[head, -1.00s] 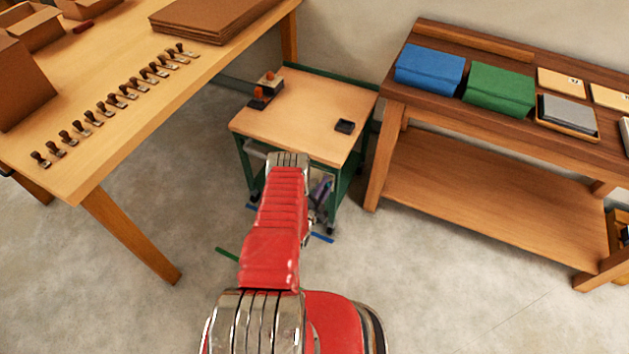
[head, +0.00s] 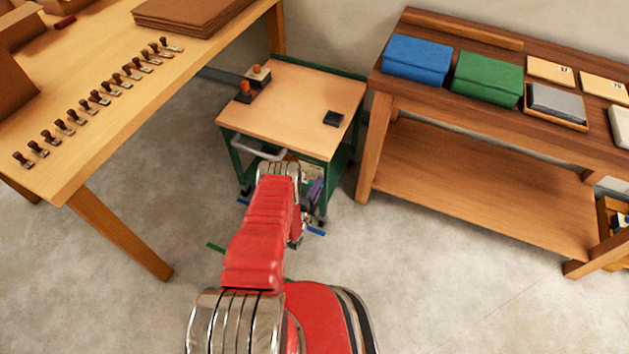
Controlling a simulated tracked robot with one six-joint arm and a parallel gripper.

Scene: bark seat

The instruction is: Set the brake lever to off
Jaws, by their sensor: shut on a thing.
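The brake lever cannot be made out for sure. A small green-framed cart (head: 300,105) with a wooden top stands ahead of me. A purple part (head: 316,190) shows low at the cart's front, just right of my arm; I cannot tell whether it belongs to the lever. My red arm reaches forward and down to the cart's near side. Its chrome joint is just below the cart's grey handle (head: 258,150).
On the cart top are two orange-knobbed items (head: 245,92) and a small black block (head: 334,118). A wooden table (head: 75,150) with a row of stamps is at left. Open floor lies between.

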